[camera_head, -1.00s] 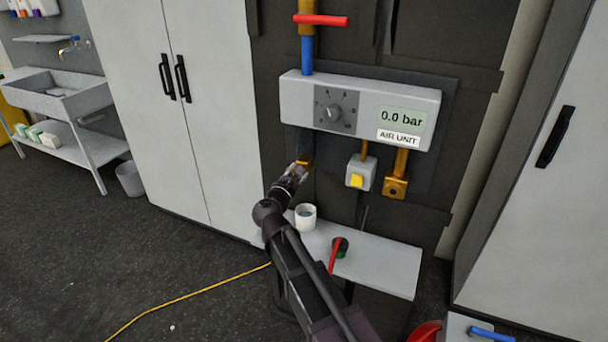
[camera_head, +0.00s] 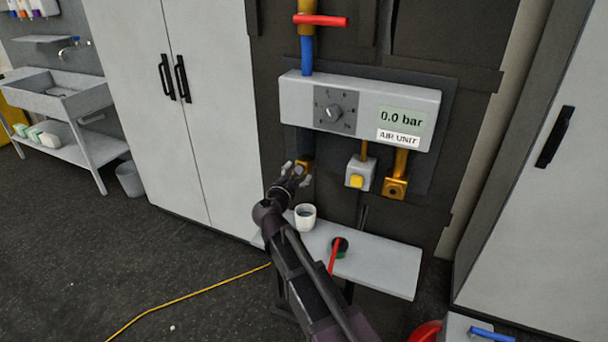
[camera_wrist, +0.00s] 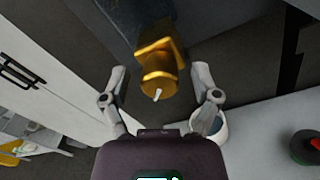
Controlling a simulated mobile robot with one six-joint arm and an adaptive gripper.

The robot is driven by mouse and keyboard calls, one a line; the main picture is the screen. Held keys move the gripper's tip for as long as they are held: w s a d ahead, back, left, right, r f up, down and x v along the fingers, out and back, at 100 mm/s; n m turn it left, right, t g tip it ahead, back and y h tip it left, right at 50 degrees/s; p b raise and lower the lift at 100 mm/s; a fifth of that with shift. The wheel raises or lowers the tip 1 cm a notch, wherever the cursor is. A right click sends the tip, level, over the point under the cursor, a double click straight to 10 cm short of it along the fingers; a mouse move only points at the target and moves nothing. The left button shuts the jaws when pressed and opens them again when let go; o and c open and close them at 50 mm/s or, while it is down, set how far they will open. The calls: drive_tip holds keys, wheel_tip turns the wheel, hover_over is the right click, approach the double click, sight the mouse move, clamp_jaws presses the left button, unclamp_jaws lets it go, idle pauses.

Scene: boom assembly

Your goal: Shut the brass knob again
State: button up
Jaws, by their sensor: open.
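The brass knob (camera_head: 304,166) hangs under the left end of the air unit (camera_head: 360,108). In the wrist view the knob (camera_wrist: 160,78) shows as a round brass end with a short white mark, below a squarish brass body. My gripper (camera_head: 296,174) is in front of and just below it. In the wrist view my gripper (camera_wrist: 161,84) is open, with one finger on each side of the knob and a visible gap at both sides. The unit's display reads 0.0 bar.
A white cup (camera_head: 305,216) stands on the shelf (camera_head: 385,268) close below my gripper. A red-handled item (camera_head: 339,248) lies farther right on it.

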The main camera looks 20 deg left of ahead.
drive_tip(key=shift+s, duration=0.15)
drive_tip(key=s, duration=1.1)
drive_tip(key=shift+s+a, duration=0.3)
drive_tip(key=shift+s, duration=0.1)
drive_tip(key=w+d+f+m+g+h+p, duration=0.1)
drive_tip(key=w+d+f+m+g+h, duration=0.15)
drive_tip(key=d+m, duration=0.45)
drive_tip(key=w+d+f+m+g+h, duration=0.1)
drive_tip(key=w+d+f+m+g, duration=0.2)
drive_tip(key=d, duration=0.9)
drive_tip(key=w+d+f+m+g+h+p, duration=0.15)
drive_tip(key=d+f+m+g, duration=0.3)
drive_tip(key=d, duration=0.45)
drive_tip(key=s+d+f+m+g+y, duration=0.2)
drive_tip(key=s+d+m+g+y, duration=0.1)
drive_tip(key=d+m, duration=0.5)
drive_tip(key=s+d+f+m+g+y+p, duration=0.1)
drive_tip(key=s+d+f+m+g+y, duration=0.2)
drive_tip(key=d, duration=0.7)
drive_tip(key=shift+s+m+g, duration=1)
drive_tip(key=shift+s+m, duration=1.35)
drive_tip(key=shift+s, duration=0.05)
